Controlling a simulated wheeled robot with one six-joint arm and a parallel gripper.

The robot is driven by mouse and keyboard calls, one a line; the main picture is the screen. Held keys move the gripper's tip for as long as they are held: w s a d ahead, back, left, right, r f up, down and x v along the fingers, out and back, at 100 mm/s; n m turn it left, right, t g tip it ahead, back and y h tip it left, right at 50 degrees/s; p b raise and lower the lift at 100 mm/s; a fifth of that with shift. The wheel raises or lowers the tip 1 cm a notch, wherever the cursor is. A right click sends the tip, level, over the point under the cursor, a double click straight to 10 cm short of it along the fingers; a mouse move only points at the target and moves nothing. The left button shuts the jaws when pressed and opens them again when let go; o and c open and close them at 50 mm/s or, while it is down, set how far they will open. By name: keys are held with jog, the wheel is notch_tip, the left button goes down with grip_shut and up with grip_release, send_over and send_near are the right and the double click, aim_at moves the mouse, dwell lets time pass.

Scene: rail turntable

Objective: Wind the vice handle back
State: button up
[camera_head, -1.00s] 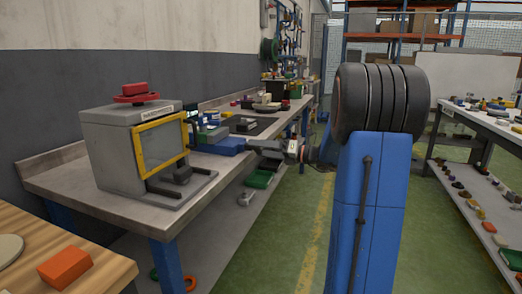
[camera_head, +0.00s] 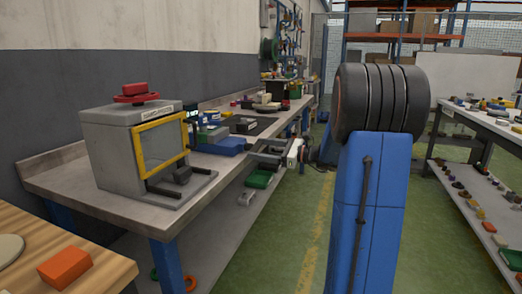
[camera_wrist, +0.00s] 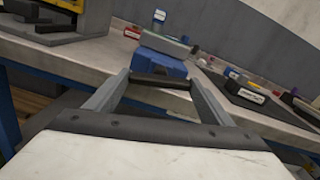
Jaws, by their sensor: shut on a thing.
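The blue vice (camera_head: 222,144) with a grey upper part stands at the front edge of the long grey bench. In the wrist view the vice (camera_wrist: 163,65) is straight ahead, just beyond the fingertips. A dark bar, which I take to be the vice handle (camera_wrist: 160,80), lies crosswise between my two grey fingers. My gripper (camera_wrist: 158,84) is shut on this bar, with the fingers set wide apart at its two ends. In the head view my gripper (camera_head: 258,150) reaches in from the right at the bench's front edge. The handle is too small to make out there.
A grey box machine (camera_head: 120,150) with a yellow-framed window and red top knob stands left on the bench (camera_head: 130,207). A dark mat (camera_wrist: 265,108) with small items lies right of the vice. A green bin (camera_head: 259,179) sits below. The green floor aisle is open.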

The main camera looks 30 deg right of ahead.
jog(key=n, duration=0.4)
jog(key=shift+n, duration=0.3)
jog(key=n, duration=0.3)
jog(key=shift+n, duration=0.3)
jog(key=n, duration=0.4)
jog(key=shift+n, duration=0.3)
jog(key=shift+f+n, duration=0.1)
jog(key=shift+n, duration=9.9)
jog(key=o, duration=1)
